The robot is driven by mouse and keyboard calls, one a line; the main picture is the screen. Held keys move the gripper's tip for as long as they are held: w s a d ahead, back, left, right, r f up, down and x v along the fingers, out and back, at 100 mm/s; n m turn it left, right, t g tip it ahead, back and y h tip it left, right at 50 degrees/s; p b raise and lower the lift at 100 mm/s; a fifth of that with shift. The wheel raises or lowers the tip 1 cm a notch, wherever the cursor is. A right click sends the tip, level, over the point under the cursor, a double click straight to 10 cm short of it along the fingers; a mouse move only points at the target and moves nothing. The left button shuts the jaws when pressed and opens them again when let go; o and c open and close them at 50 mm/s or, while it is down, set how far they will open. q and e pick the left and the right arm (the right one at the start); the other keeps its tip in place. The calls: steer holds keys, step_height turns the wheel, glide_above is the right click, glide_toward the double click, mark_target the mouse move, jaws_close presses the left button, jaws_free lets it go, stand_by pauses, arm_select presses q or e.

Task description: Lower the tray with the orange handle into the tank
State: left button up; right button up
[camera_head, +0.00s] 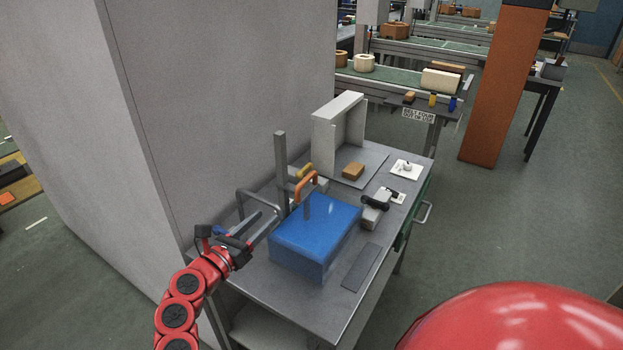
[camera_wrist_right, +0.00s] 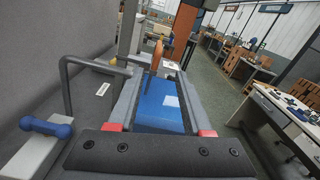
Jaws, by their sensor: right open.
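The blue tank (camera_head: 312,238) stands on the grey bench, and its blue surface also shows in the right wrist view (camera_wrist_right: 158,105). The orange handle (camera_head: 304,182) is an upturned loop above the tank's far left part, beside a grey post. It shows upright in the right wrist view (camera_wrist_right: 157,54), ahead between my finger tips. I cannot make out the tray below it. My right gripper (camera_head: 266,219) is open and empty at the tank's left side, pointing towards the handle and apart from it.
The grey post (camera_head: 281,165) and a grey bent bar (camera_head: 241,196) stand close to my right gripper. A large grey wall (camera_head: 220,90) borders the bench (camera_head: 262,292).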

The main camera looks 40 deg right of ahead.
mark_target(297, 188)
steer(key=p+x, duration=0.5)
steer(key=x, duration=1.1)
steer(key=shift+w+d, duration=0.2)
steer(key=shift+d, duration=0.15)
steer(key=shift+w+d+f, duration=0.15)
steer(key=shift+d, duration=0.3)
jaws_close()
